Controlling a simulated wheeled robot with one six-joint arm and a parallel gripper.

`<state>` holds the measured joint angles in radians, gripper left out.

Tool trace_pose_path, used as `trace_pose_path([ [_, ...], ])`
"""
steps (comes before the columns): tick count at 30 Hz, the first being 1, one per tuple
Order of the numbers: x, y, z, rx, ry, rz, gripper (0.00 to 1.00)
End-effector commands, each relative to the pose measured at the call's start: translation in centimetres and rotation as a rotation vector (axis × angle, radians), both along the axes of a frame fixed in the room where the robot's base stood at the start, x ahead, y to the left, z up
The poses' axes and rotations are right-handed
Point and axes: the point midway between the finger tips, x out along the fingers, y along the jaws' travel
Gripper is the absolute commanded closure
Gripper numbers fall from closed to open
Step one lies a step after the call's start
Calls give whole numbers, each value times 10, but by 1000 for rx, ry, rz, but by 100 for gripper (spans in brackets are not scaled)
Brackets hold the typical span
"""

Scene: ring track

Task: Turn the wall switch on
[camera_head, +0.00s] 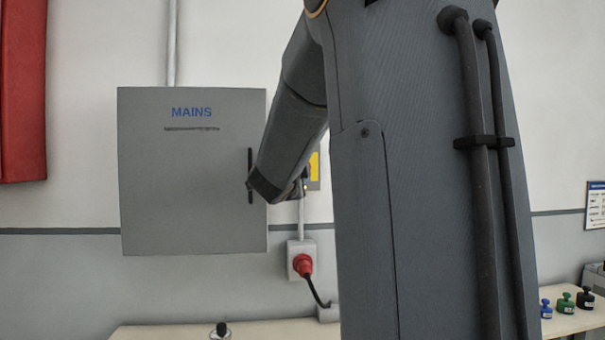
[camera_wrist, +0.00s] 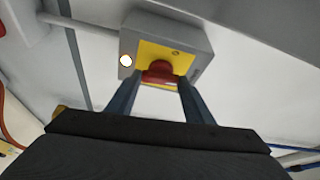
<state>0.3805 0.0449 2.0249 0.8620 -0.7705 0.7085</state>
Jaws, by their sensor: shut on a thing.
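The wall switch is a grey box with a yellow face (camera_wrist: 150,52) and a red knob (camera_wrist: 160,72), in the upper middle of the wrist view. A round pale light (camera_wrist: 125,60) glows at the left of its face. My gripper (camera_wrist: 159,82) has one dark finger on each side of the red knob and is shut on it. In the head view, only a yellow strip of the switch (camera_head: 314,168) shows past my arm. My gripper (camera_head: 300,184) is mostly hidden there, and the knob cannot be seen.
A closed grey MAINS cabinet (camera_head: 190,215) with a dark handle (camera_head: 250,176) is just left of my forearm. Below the switch, a red plug (camera_head: 302,265) sits in a wall socket with a black cable. A bench (camera_head: 150,332) runs along the bottom; a red panel (camera_head: 22,90) hangs far left.

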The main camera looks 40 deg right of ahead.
Motion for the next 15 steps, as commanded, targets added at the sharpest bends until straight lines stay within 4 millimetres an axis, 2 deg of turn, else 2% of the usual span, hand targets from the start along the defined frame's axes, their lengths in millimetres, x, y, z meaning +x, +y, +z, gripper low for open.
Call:
trace_pose_path([
  [15,0,0,0,134,-79,0,76],
])
